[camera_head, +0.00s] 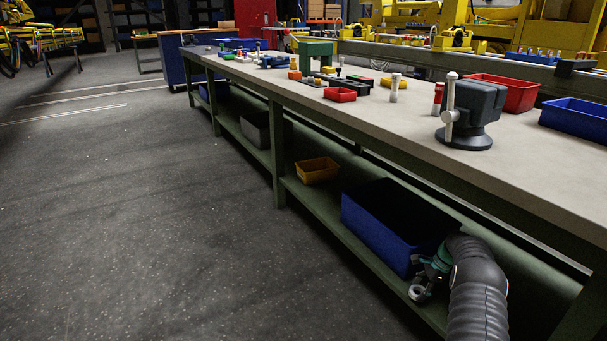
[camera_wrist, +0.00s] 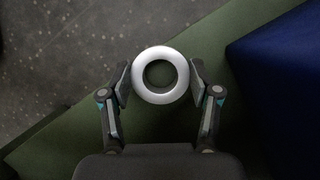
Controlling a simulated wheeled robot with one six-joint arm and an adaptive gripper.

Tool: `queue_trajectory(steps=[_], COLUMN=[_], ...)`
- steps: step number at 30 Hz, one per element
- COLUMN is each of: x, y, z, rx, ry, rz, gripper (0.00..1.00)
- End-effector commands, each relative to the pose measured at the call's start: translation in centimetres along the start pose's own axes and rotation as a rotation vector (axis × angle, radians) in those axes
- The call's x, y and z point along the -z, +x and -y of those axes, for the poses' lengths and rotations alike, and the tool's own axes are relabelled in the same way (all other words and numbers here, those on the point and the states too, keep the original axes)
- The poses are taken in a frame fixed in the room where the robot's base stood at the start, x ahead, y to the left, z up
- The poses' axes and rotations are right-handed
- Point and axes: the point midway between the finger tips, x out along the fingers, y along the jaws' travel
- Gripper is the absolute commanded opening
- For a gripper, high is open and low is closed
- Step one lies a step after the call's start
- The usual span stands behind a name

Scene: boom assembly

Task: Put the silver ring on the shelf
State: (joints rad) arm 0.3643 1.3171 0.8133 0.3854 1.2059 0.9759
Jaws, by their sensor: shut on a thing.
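The silver ring (camera_wrist: 160,54) is a smooth, thick ring between the two fingers of my gripper (camera_wrist: 160,80) in the wrist view. A finger touches it on each side, and green shelf surface shows through its hole. In the head view the ring (camera_head: 417,292) is a small pale shape at the end of my gripper (camera_head: 422,284), at the front edge of the green lower shelf (camera_head: 330,222). The shelf (camera_wrist: 85,120) also shows below the ring in the wrist view. I cannot tell whether the ring touches the shelf.
A blue bin (camera_head: 372,232) stands on the shelf close beside my gripper; its side (camera_wrist: 280,80) fills the right of the wrist view. A yellow bin (camera_head: 317,170) stands further along. The workbench top (camera_head: 420,120) is above, holding a vise (camera_head: 472,112). Open floor (camera_head: 150,220) lies left.

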Motion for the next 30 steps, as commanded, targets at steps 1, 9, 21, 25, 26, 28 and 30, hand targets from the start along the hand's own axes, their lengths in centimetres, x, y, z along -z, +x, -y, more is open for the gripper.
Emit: queue_trajectory(steps=[1,9,21,25,26,28,30], x=[1.8,9.5,13.9,14.0,14.1,14.6,15.4], y=[-1.4,-9.6,-15.8,-15.8,-15.9,-16.0,-16.2], z=[1.1,4.3,4.1,4.0,4.0,3.7,3.1], rx=[0.046,0.261,0.396,0.397,0.398,0.401,0.404], ry=[0.091,0.608,0.947,0.953,0.954,0.960,0.971], rz=[-0.002,-0.002,-0.002,-0.001,-0.001,-0.001,-0.001], gripper=[0.05,0.05,0.05,0.05,0.05,0.05,0.05])
